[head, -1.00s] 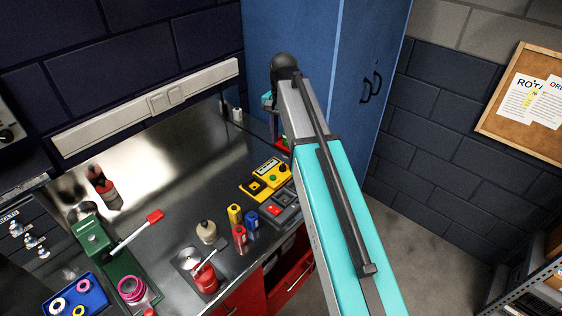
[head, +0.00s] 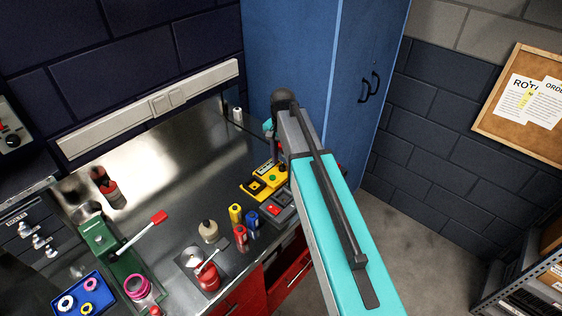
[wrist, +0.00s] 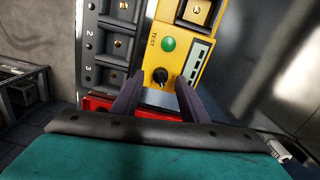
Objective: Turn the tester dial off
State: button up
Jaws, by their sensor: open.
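The yellow tester (wrist: 182,48) lies on the bench and shows in the wrist view with a round green button (wrist: 168,44) and a black dial (wrist: 160,76) below it. The dial's setting is too small to read. My gripper (wrist: 159,84) is open, with one dark finger on each side of the dial. I cannot tell whether either finger touches it. In the head view the tester (head: 256,187) is partly covered by my arm, and my fingertips are hidden.
A dark slotted unit (wrist: 104,45) numbered 2 and 3 lies beside the tester, left in the wrist view. Yellow, blue and red cylinders (head: 240,234) stand close by on the bench (head: 180,175). A blue cabinet (head: 300,50) stands behind my arm.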

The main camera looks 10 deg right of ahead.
jog(key=shift+f, duration=0.8)
jog(key=c, duration=0.9)
jog(key=shift+a, duration=0.25)
grip_shut()
jog(key=shift+d, duration=0.2)
